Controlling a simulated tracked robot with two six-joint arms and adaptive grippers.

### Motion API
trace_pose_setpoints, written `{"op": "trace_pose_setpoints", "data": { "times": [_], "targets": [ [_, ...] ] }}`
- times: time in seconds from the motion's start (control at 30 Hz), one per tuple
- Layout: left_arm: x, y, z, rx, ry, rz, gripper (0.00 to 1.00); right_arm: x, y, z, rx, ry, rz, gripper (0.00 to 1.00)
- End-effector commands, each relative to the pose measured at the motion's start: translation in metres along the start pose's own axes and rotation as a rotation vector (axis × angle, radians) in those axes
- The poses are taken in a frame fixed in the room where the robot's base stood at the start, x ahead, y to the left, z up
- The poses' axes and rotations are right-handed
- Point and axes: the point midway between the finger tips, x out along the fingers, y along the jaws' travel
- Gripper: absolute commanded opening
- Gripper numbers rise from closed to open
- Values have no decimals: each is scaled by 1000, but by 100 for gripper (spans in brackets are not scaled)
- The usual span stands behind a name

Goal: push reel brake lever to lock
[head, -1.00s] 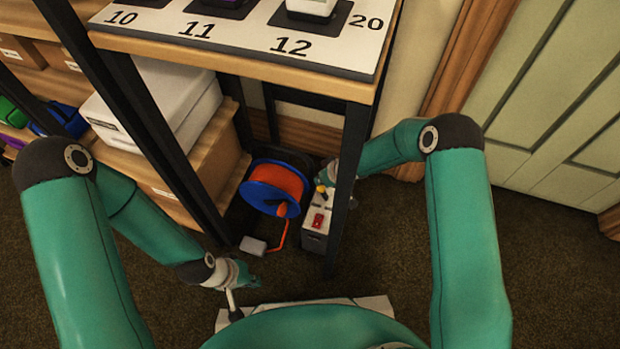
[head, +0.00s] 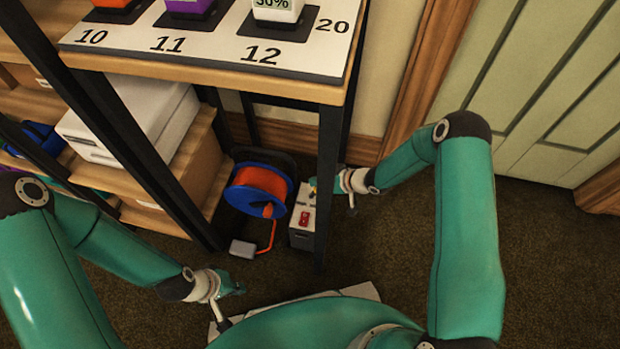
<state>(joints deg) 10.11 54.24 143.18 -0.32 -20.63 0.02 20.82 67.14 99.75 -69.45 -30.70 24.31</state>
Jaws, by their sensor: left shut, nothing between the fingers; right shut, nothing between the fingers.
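An orange cable reel with blue flanges (head: 240,198) stands on the floor under the table. Beside it is a grey box (head: 301,238) with a red switch (head: 304,217) on top. A small yellow-tipped lever (head: 312,187) shows at the back of the box; its exact position is too small to tell. My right gripper (head: 315,184) is shut at the lever, partly hidden behind the table leg; I cannot tell whether it touches. My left gripper (head: 240,286) is shut and empty, low over the floor in front of the reel.
A black table leg (head: 328,150) stands between me and my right gripper. The numbered table top (head: 215,62) overhangs the reel. A shelf with a white case (head: 135,120) is at left. A small grey block (head: 243,248) lies before the reel. Carpet at right is clear.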

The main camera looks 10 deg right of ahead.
Motion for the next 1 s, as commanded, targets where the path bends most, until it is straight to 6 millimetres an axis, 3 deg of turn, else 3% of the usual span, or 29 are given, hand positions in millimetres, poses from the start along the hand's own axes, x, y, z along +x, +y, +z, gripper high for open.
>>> {"op": "trace_pose_setpoints", "data": {
  "times": [1.0],
  "targets": [
    [-8,3,0,0,0,0,0,-19,6,-1,-1,2,2,0]
  ]
}}
